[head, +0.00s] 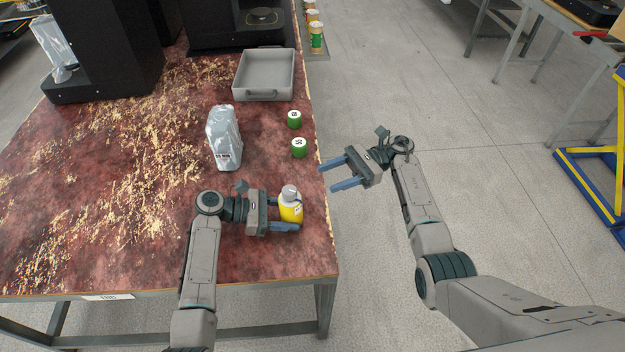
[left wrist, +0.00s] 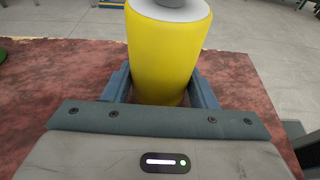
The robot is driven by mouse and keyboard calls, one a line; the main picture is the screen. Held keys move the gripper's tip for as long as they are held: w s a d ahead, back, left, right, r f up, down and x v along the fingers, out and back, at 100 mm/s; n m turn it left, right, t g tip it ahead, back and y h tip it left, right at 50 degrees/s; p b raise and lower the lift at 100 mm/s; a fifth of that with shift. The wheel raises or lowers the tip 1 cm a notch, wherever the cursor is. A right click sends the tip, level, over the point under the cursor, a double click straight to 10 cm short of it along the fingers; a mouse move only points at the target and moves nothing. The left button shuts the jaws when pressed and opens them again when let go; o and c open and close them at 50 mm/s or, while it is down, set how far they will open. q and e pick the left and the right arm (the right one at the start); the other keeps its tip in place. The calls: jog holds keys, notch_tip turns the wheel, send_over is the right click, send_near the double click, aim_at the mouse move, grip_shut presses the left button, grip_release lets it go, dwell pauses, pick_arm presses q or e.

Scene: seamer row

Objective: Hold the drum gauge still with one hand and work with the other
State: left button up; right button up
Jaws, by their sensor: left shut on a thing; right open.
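The drum gauge, taken to be the yellow cylinder with a grey-white top (head: 291,209), stands upright near the right edge of the table. It fills the upper middle of the left wrist view (left wrist: 168,55). My left gripper (head: 287,212) is shut on it, with one blue finger on each side; the fingers also show in the left wrist view (left wrist: 160,88). My right gripper (head: 335,179) is open and empty, past the table's right edge over the floor, with its fingers pointing left toward the table.
Two green cylinders with white tops (head: 299,148) (head: 294,119) stand near the table's right edge. A grey tray (head: 263,97) and black machines (head: 105,50) are farther back. The reddish worn tabletop (head: 100,200) is bare at left.

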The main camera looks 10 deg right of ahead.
jog(key=s+f+m+t, duration=0.2)
jog(key=s+m+t, duration=0.1)
jog(key=t, duration=0.2)
jog(key=m+t, duration=0.4)
jog(key=t, duration=0.1)
send_near(289, 190)
jog(key=shift+y, duration=0.3)
jog(key=x, duration=0.6)
jog(key=f+x, duration=0.1)
jog(key=x, duration=0.3)
jog(key=shift+w, duration=0.1)
jog(key=c, duration=1)
jog(key=shift+o, duration=0.2)
